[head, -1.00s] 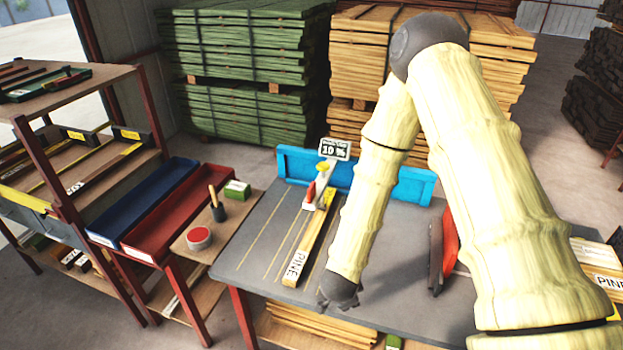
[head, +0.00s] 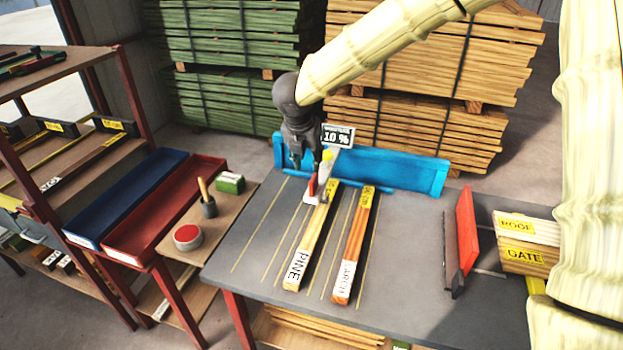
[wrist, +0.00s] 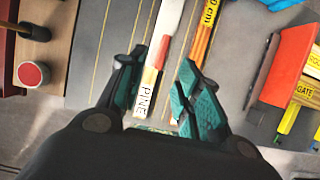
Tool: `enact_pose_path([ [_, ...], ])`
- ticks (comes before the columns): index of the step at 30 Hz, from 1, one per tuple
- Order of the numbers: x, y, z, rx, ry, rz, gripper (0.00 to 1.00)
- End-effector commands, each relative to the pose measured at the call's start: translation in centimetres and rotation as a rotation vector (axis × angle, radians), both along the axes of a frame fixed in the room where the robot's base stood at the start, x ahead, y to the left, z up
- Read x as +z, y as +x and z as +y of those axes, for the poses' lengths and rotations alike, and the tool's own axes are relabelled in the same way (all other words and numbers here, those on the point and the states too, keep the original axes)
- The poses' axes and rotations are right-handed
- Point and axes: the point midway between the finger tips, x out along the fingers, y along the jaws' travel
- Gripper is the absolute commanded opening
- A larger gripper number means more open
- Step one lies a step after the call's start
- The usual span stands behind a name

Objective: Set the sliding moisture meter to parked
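The moisture meter (head: 327,172) stands at the far end of the table over the far end of the pine board (head: 309,246), close to the blue rail. It has a pale body, a red part (head: 312,187), a yellow top and a dark sign (head: 338,136) reading about 10 %. In the wrist view its pale, red-ended part (wrist: 168,32) lies ahead, between my finger lines. My gripper (head: 305,164) hangs just left of the meter, partly overlapping it; contact cannot be told. In the wrist view my gripper (wrist: 160,70) is open, with nothing held between its fingers.
A larch board (head: 353,250) lies right of the pine board. A blue rail (head: 415,180) closes the table's back edge. A red upright plate (head: 466,228) stands to the right. Red and blue trays, a red tin (head: 188,237) and a brush pot are at left.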

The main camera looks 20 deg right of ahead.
Motion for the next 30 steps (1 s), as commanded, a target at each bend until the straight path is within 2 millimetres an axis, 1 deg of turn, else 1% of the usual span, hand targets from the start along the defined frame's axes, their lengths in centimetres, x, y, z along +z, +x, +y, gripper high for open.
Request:
enact_pose_path([
  [5, -1.6, 0.4, -0.8, -0.004, -0.001, 0.003, 0.34],
  [18, -7.4, 2.4, -2.0, 0.000, -0.003, 0.003, 0.34],
  [24, -9.0, 3.1, -2.2, 0.003, -0.003, 0.002, 0.34],
  [30, -9.7, 3.2, -2.3, 0.002, -0.002, 0.002, 0.34],
])
